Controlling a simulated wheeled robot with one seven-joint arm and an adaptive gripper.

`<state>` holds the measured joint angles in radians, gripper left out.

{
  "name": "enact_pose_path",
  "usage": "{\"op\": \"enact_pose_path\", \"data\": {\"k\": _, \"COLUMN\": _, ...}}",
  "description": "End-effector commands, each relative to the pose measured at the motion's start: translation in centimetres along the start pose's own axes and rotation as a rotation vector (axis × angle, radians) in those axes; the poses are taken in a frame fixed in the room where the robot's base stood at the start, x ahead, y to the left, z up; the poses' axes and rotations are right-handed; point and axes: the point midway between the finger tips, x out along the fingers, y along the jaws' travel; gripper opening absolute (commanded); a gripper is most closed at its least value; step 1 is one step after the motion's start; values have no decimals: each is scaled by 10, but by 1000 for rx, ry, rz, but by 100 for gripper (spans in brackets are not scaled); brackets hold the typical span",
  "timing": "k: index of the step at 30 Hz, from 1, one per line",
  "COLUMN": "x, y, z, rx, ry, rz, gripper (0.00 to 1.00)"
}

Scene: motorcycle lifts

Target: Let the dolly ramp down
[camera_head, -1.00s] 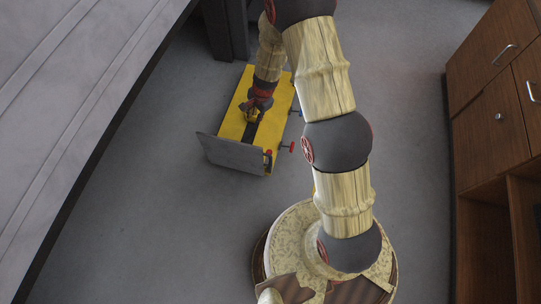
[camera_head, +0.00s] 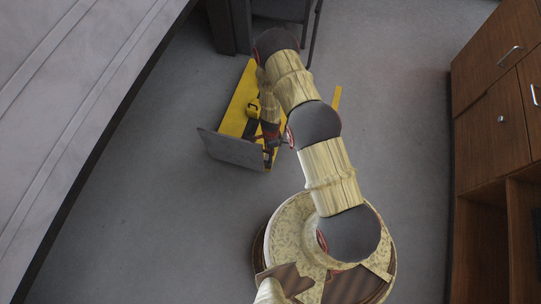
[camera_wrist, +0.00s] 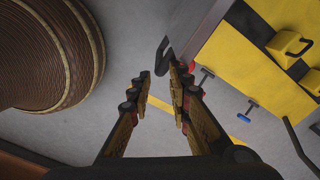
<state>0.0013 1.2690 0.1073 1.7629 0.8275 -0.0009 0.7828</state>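The dolly (camera_head: 240,92) is a low yellow and black block on the floor, left of my arm. Its ramp, a flat grey plate (camera_head: 232,149), stands tilted up at the near end. In the wrist view the ramp (camera_wrist: 203,32) shows as a grey strip beside the yellow body (camera_wrist: 245,50). A dark hook-shaped handle (camera_wrist: 161,57) sticks out at the ramp's edge. My gripper (camera_wrist: 160,82) is open and empty, its fingertips just short of the handle, which lies nearer the right finger. In the head view my gripper (camera_head: 268,158) is at the ramp's right end, partly hidden by my arm.
A red knob (camera_wrist: 206,73) and a blue knob (camera_wrist: 250,106) stick out from the dolly's side. A large grey lift platform (camera_head: 70,90) fills the left. Wooden cabinets (camera_head: 490,100) stand at the right. The floor between is mostly clear.

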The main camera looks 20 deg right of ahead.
Motion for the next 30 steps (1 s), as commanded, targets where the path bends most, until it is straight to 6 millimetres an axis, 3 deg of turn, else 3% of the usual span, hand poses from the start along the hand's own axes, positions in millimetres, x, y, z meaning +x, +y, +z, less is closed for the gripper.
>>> {"op": "enact_pose_path", "data": {"k": 6, "x": 38, "y": 1, "z": 0, "rx": -1, "ry": 0, "rz": 2, "gripper": 19}}
{"op": "enact_pose_path", "data": {"k": 12, "x": 62, "y": 2, "z": 0, "rx": -1, "ry": -1, "rz": 2, "gripper": 19}}
{"op": "enact_pose_path", "data": {"k": 25, "x": 70, "y": 1, "z": 0, "rx": -2, "ry": -1, "rz": 1, "gripper": 19}}
{"op": "enact_pose_path", "data": {"k": 30, "x": 70, "y": 1, "z": 0, "rx": -2, "ry": -1, "rz": 2, "gripper": 10}}
